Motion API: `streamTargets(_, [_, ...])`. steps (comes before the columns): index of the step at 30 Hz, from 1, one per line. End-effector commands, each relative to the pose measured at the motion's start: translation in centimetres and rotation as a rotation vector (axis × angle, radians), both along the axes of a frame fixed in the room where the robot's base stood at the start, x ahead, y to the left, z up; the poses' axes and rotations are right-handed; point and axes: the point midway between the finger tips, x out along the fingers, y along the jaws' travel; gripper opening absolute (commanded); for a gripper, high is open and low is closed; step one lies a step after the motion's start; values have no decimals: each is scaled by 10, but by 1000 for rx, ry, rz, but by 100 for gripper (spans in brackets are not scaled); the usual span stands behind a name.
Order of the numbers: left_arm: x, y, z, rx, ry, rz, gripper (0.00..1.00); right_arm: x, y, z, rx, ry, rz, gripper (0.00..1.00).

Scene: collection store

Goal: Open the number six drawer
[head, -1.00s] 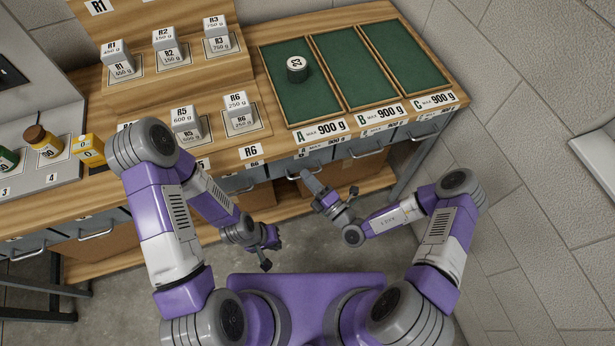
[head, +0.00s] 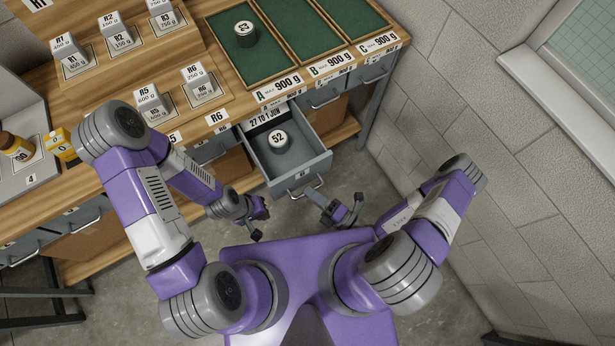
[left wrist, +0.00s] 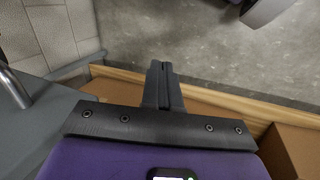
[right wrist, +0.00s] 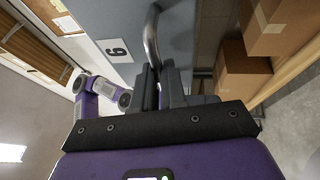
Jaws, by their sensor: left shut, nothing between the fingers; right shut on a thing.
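The grey number six drawer (head: 318,166) stands pulled out from the bench front under tray A in the head view. A dark round weight with a white top marked 52 (head: 278,140) sits inside it. My right gripper (head: 318,195) is at the drawer's front, shut on its metal bar handle (right wrist: 152,38). In the right wrist view the fingers (right wrist: 163,80) close around the handle, beside the white number label (right wrist: 115,50) on the drawer front. My left gripper (head: 262,222) is shut and empty, left of the drawer and apart from it; its closed fingers (left wrist: 161,82) show in the left wrist view.
The wooden bench carries green trays (head: 285,30), with a dark weight (head: 244,34) in tray A, and several labelled blocks (head: 150,97). Other handled drawers (head: 326,92) sit shut beside the open one. Cardboard boxes (right wrist: 240,72) stand below. A stone wall rises at right.

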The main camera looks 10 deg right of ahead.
Motion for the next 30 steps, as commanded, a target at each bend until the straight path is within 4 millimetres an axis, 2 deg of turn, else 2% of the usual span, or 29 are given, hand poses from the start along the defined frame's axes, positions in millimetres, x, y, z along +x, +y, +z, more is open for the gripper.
streamTargets(9, [0,0,2,0,0,0,0,-14,-7,0,0,-1,10,0])
streamTargets(21, [0,0,2,0,0,0,0,-15,-8,0,0,-3,12,0])
streamTargets(22, [0,0,2,0,0,0,0,-15,-8,0,-1,-2,12,14])
streamTargets(26, [0,0,2,0,0,0,0,-15,-8,0,-1,-2,12,34])
streamTargets(30, [0,0,2,0,0,0,0,-15,-8,0,-1,-1,12,36])
